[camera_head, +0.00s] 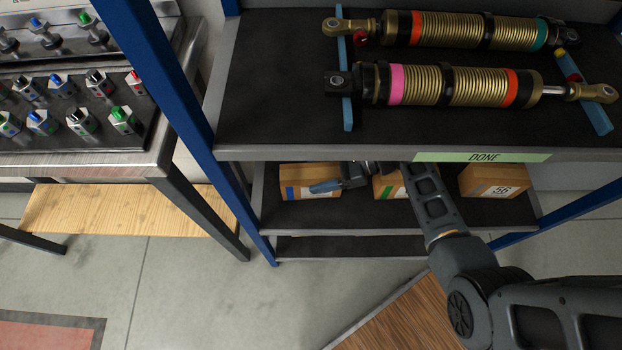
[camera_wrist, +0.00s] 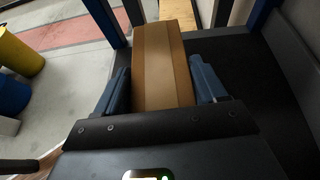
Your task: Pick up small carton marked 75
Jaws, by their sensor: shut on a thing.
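A small brown carton with a blue stripe (camera_head: 296,174) sits at the left of the lower shelf. My gripper (camera_head: 326,187) is at it, with a blue finger across its front. In the wrist view the carton (camera_wrist: 162,50) lies between the two fingers of my gripper (camera_wrist: 163,85), which is shut on it. Its number is hidden, so I cannot read whether it is 75. A green-striped carton (camera_head: 388,190) is in the middle, partly behind my arm. A carton marked 56 (camera_head: 488,181) is at the right.
A blue post (camera_head: 175,85) stands at left. Yellow (camera_wrist: 20,52) and blue bins show in the wrist view.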

